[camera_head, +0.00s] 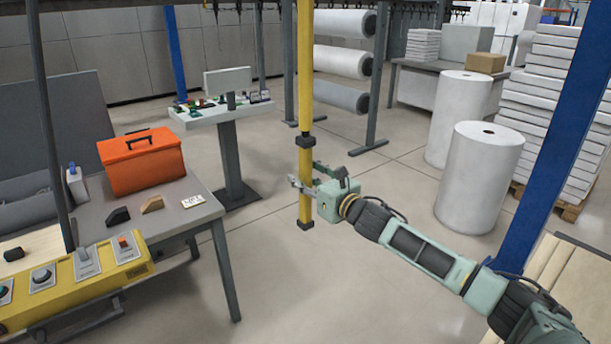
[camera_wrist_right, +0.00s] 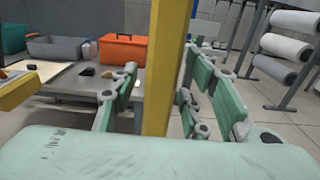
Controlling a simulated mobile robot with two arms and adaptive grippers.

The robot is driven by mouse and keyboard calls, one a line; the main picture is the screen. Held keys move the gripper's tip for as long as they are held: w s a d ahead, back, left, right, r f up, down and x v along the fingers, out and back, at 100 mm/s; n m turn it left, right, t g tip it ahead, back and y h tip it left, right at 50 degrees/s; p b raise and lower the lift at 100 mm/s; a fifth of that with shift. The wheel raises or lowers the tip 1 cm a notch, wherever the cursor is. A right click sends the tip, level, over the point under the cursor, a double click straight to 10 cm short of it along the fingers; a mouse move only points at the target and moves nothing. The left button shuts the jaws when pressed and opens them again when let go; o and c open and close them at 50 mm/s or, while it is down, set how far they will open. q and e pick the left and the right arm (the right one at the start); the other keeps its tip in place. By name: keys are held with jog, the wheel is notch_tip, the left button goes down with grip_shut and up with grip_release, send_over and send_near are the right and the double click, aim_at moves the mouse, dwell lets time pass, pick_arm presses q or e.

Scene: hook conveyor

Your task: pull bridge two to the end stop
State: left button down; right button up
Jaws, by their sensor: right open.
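A yellow vertical bar (camera_head: 305,78) with black collars hangs down in the middle of the head view, its black lower end above the floor. No label shows whether it belongs to bridge two. My right gripper (camera_head: 305,176) is open at the bar's lower part. In the right wrist view the bar (camera_wrist_right: 167,70) stands upright between the two green fingers of the gripper (camera_wrist_right: 163,98), with a visible gap on the right. Contact on the left cannot be told. The bar's upper end is out of view. My left gripper is not in view.
A grey table (camera_head: 170,222) with an orange toolbox (camera_head: 142,165) stands left, beside a yellow control panel (camera_head: 75,285). A pedestal console (camera_head: 233,150) stands behind. White rolls (camera_head: 478,180) and a blue post (camera_head: 560,130) stand right. The floor around the bar is clear.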

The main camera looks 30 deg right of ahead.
jog(key=shift+c, duration=0.3)
grip_shut()
dwell(0.4)
